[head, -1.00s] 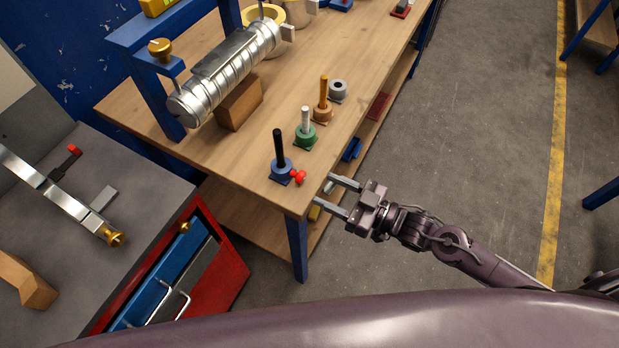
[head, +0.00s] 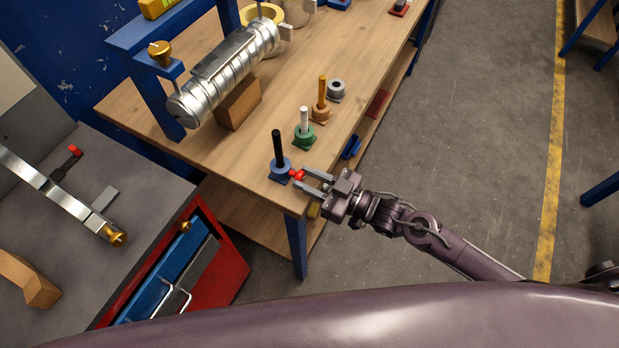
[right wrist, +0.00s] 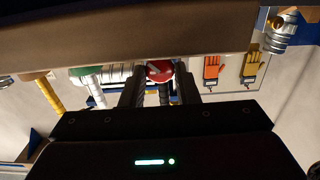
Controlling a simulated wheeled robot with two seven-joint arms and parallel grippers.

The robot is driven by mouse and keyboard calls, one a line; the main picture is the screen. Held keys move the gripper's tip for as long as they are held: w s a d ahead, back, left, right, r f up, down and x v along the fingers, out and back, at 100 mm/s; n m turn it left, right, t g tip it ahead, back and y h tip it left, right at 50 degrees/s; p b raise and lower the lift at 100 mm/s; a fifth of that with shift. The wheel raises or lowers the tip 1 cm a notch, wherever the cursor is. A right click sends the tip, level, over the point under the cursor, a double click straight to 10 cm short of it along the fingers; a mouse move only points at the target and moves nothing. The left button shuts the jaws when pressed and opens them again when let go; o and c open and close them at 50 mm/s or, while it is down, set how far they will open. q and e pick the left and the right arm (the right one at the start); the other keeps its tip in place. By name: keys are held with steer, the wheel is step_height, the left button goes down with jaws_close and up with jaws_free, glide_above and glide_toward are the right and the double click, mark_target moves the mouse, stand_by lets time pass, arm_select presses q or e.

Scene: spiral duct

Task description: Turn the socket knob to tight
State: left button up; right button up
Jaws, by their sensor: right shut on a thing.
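The socket is a blue round base (head: 281,168) with a black rod (head: 278,146) standing upright in it, at the near corner of the wooden bench. A small red knob (head: 297,174) sticks out of its right side. My right gripper (head: 302,180) reaches in from the right and is shut on the red knob. In the right wrist view the red knob (right wrist: 158,70) shows between the two fingers (right wrist: 159,90). Any tight marking is too small to see. My left gripper is not in view.
A green socket (head: 304,137) with a white rod and an orange-brown socket (head: 321,113) stand behind on the bench (head: 215,155). A ribbed metal duct (head: 225,72) rests by a wooden block (head: 239,103). A red cabinet (head: 222,268) stands at the left.

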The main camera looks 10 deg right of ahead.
steer(key=m+p, duration=0.1)
steer(key=m, duration=0.2)
steer(key=shift+r+p, duration=0.2)
steer(key=shift+p, duration=0.2)
steer(key=shift+c, duration=0.3)
steer(key=m, duration=0.1)
steer(key=m+p, duration=0.1)
steer(key=shift+f+m, duration=0.2)
steer(key=shift+m, duration=0.1)
steer(key=o, duration=1)
steer(key=shift+d, duration=0.15)
